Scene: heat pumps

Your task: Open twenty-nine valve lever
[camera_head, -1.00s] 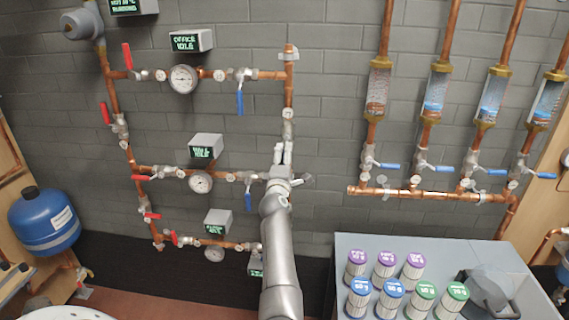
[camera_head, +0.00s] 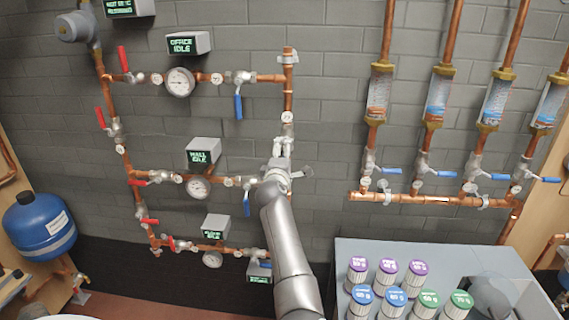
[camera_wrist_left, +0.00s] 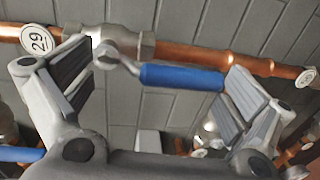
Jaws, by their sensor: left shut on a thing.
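The valve with the round tag 29 (camera_wrist_left: 38,40) sits on a copper pipe in the left wrist view. Its blue lever (camera_wrist_left: 182,77) lies roughly along the pipe, slightly in front of it. My left gripper (camera_wrist_left: 160,88) spans the lever lengthwise, one finger by the pivot end and the other at the blue tip; it is shut on the lever. In the head view my left gripper (camera_head: 281,163) is at the vertical pipe right of the middle gauge row, and it hides the lever there. My right gripper is not in view.
Close by are the HALL display box (camera_head: 204,151), a gauge (camera_head: 198,187) and another blue lever (camera_head: 246,203). Pipes with several blue levers (camera_head: 435,198) stand to the right. A grey table (camera_head: 350,250) with capped cartridges is at lower right.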

